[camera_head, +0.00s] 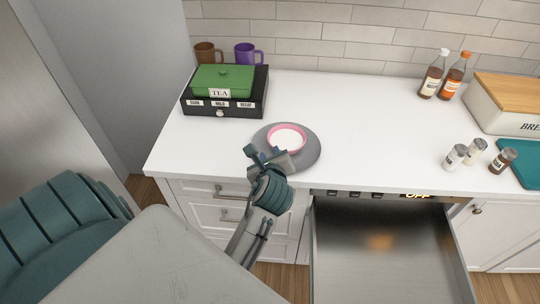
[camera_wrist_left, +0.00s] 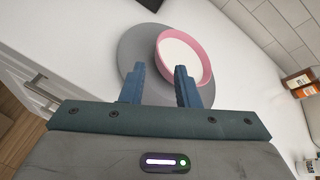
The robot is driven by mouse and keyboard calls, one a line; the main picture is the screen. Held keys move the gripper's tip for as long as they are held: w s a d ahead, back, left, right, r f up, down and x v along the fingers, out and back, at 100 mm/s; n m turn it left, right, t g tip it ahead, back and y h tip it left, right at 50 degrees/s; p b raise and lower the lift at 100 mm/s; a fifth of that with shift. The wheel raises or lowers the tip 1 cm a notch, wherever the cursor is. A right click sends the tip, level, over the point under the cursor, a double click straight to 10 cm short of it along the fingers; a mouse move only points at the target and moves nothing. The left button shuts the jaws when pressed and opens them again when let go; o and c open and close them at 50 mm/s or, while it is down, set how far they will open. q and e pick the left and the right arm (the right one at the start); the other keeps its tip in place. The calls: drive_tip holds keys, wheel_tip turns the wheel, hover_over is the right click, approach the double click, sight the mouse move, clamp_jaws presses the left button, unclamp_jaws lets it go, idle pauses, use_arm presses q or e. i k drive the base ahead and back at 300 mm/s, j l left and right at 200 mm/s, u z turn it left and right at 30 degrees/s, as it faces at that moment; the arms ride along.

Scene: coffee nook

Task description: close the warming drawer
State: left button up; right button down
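The warming drawer (camera_head: 385,262) is a metal drawer under the counter, pulled out, and its inside shows empty with a warm reflection. A control strip above it shows a lit "OFF" display (camera_head: 417,195). My left gripper (camera_head: 262,156) is at the counter's front edge, left of and above the drawer, beside a grey round plate. In the left wrist view its two fingers (camera_wrist_left: 160,85) stand apart with nothing clearly between them; a pink-rimmed bowl (camera_wrist_left: 190,55) lies beyond them. My right gripper is not in view.
The pink bowl (camera_head: 287,138) sits on the grey round plate (camera_head: 310,157) near the counter edge. A green tea box (camera_head: 222,80) on a black box (camera_head: 250,103) stands back left. Bottles, shakers and a bread box (camera_head: 505,112) stand right. The middle counter is clear.

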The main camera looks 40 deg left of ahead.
sight(366, 251)
drive_tip(key=z, duration=0.9)
drive_tip(key=k+l, duration=0.4)
drive_tip(key=l, duration=0.05)
